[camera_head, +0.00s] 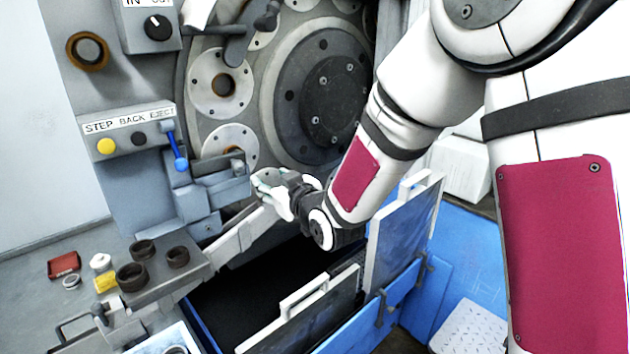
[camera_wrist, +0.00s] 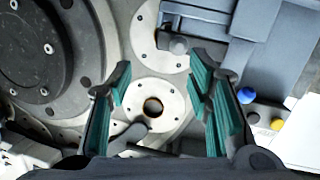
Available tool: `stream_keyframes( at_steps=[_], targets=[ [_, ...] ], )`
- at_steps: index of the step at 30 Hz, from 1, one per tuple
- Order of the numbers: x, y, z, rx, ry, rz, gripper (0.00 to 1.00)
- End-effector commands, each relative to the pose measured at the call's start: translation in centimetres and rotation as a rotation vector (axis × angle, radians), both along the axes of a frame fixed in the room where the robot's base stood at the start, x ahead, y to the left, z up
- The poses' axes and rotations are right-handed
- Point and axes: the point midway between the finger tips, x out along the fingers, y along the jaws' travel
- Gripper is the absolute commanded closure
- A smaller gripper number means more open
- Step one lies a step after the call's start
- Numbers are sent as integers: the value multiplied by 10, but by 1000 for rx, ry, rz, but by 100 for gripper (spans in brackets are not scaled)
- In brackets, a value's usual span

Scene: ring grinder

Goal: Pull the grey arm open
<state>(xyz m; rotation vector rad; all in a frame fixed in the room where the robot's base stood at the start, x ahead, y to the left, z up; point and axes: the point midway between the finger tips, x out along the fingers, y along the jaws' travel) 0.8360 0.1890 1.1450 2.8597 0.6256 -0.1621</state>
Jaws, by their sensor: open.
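A grey arm (camera_head: 236,47) with a dark handle (camera_head: 268,16) lies across the upper part of the machine face, above a round flange with a hole (camera_head: 223,84). What looks like the same grey arm (camera_wrist: 128,138) shows beyond my fingers in the wrist view, beside that flange (camera_wrist: 153,106). A lighter grey bar (camera_head: 240,235) slopes below my gripper; I cannot tell which of the two the task means. My gripper (camera_head: 265,182) is in front of the machine. In the wrist view, my gripper (camera_wrist: 165,85) has its teal-lined fingers wide apart with nothing between them.
A grey block (camera_head: 222,178) and a blue-knobbed lever (camera_head: 178,150) stand left of my gripper. A large dark disc (camera_head: 322,100) is behind my forearm. Below are a dark trough (camera_head: 250,290) and upright handled panels (camera_head: 400,225). Dark rings (camera_head: 132,276) sit on the left shelf.

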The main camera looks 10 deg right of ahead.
Motion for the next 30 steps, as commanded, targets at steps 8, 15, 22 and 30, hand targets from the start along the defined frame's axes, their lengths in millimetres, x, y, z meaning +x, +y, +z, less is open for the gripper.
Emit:
stream_keyframes(
  at_steps=[8, 15, 22, 30],
  targets=[
    [-17, -31, 16, -68, 113, -60, 54],
    [-39, -59, 25, -109, 217, -119, 54],
    [-57, -77, 30, -131, 285, -158, 54],
    [-63, -82, 30, -136, 310, -170, 54]
  ],
)
